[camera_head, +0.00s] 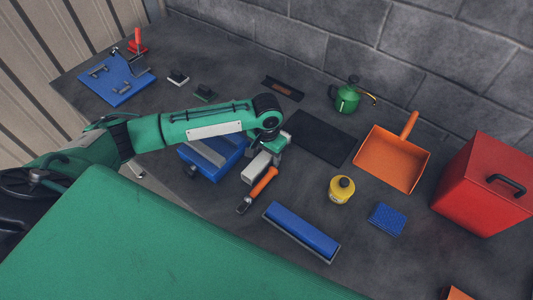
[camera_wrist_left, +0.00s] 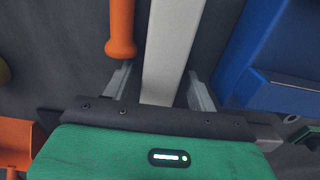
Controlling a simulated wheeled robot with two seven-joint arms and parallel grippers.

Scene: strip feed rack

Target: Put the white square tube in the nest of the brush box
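The white square tube (camera_head: 256,167) lies on the dark bench, in the middle of the head view. My left gripper (camera_head: 274,146) is at its far end. In the left wrist view the white tube (camera_wrist_left: 172,45) runs between the two fingers of my left gripper (camera_wrist_left: 160,88). Gaps show between tube and fingers, so they stand open. A blue box (camera_head: 200,167) with grey on top is left of the tube, partly hidden by my arm; it also shows in the left wrist view (camera_wrist_left: 275,60). I cannot tell for certain that it is the brush box, and its nest is not clear.
An orange-handled tool (camera_head: 262,184) lies close beside the tube. A long blue bar (camera_head: 302,230), a yellow pot (camera_head: 341,189) and a blue sponge (camera_head: 387,219) lie to the right. A black mat (camera_head: 322,138), orange dustpan (camera_head: 392,160) and red box (camera_head: 485,185) are beyond.

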